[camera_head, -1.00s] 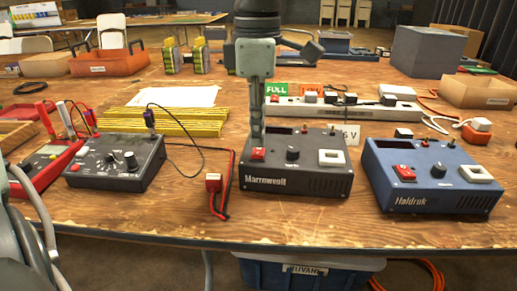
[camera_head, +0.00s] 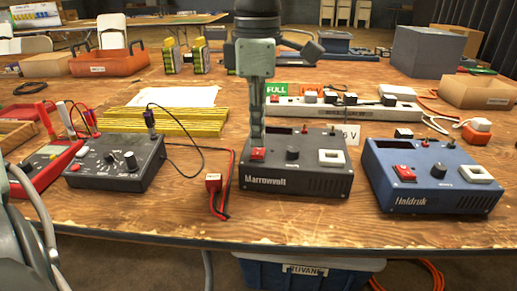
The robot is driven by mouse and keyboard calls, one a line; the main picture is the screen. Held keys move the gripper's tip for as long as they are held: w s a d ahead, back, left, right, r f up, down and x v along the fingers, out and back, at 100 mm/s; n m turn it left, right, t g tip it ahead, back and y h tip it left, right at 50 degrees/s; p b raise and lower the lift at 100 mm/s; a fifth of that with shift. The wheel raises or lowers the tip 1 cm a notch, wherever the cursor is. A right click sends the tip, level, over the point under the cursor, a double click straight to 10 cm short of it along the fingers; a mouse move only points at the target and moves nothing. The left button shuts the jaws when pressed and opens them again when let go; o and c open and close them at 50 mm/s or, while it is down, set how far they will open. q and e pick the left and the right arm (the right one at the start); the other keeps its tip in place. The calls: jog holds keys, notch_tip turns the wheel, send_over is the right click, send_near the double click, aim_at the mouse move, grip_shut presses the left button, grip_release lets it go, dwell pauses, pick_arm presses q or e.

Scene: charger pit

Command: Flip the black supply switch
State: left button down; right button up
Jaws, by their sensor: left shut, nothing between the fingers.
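The black supply (camera_head: 297,182), labelled Marrowvolt, sits near the table's front edge at the middle. Its red rocker switch (camera_head: 257,154) is at the left of its top, beside a black knob (camera_head: 292,153) and a white-framed part (camera_head: 331,157). My left gripper (camera_head: 257,145) points straight down with its fingers shut and empty. Its tips are right at the red switch and hide part of it; I cannot tell whether they press on it. Which way the switch is tipped is not clear. My right gripper is not in view.
A blue Haldruk supply (camera_head: 430,182) with its own red switch stands to the right. A dark meter box (camera_head: 115,165) and a red multimeter (camera_head: 50,165) stand to the left. A power strip (camera_head: 340,107) lies behind.

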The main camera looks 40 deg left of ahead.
aim_at(258, 154)
pick_arm(q)
jog(key=shift+f+b, duration=0.9)
jog(key=shift+f, duration=0.2)
dwell(0.4)
jog(key=shift+r+p, duration=2.5)
jog(key=shift+r, duration=1.05)
jog(key=shift+f, duration=0.1)
